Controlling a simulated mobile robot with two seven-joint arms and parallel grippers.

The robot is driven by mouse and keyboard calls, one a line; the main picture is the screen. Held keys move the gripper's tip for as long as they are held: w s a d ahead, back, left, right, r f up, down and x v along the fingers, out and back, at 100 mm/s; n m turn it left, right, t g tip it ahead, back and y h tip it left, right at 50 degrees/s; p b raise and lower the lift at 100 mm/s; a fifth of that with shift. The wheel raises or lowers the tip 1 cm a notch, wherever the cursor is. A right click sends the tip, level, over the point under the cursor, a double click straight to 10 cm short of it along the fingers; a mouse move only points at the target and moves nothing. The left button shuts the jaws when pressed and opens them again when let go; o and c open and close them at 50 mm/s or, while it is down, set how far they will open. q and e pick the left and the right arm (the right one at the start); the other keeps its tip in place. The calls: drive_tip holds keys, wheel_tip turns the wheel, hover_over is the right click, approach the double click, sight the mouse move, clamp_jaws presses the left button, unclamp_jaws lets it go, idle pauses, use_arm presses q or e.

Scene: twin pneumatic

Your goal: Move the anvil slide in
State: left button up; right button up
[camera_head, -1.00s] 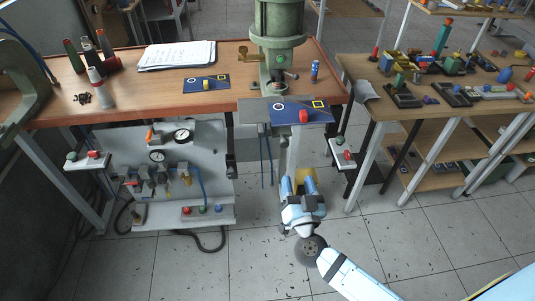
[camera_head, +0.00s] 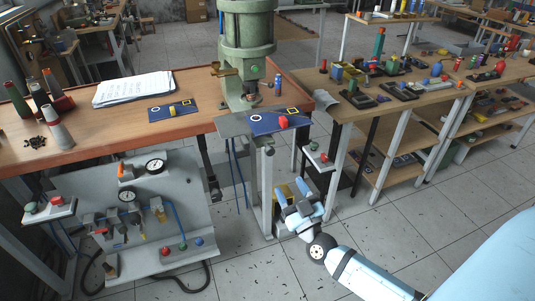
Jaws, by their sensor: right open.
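The green press (camera_head: 247,55) stands at the right end of the wooden bench. A blue plate (camera_head: 264,126) with a white ring, a yellow square and a red knob (camera_head: 283,122) sits at the bench edge in front of it. This looks like the anvil slide control, but I cannot tell which part slides. The red knob stands between the ring and the square. My right gripper (camera_head: 298,194) is open and empty, pointing up, below and apart from the plate and knob. My left gripper is not in view.
A grey pneumatic panel (camera_head: 140,215) hangs below left. A crowded side table (camera_head: 400,95) stands right.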

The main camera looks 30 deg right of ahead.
sight(271, 154)
drive_tip(key=x, duration=1.2)
drive_tip(key=shift+w, duration=0.1)
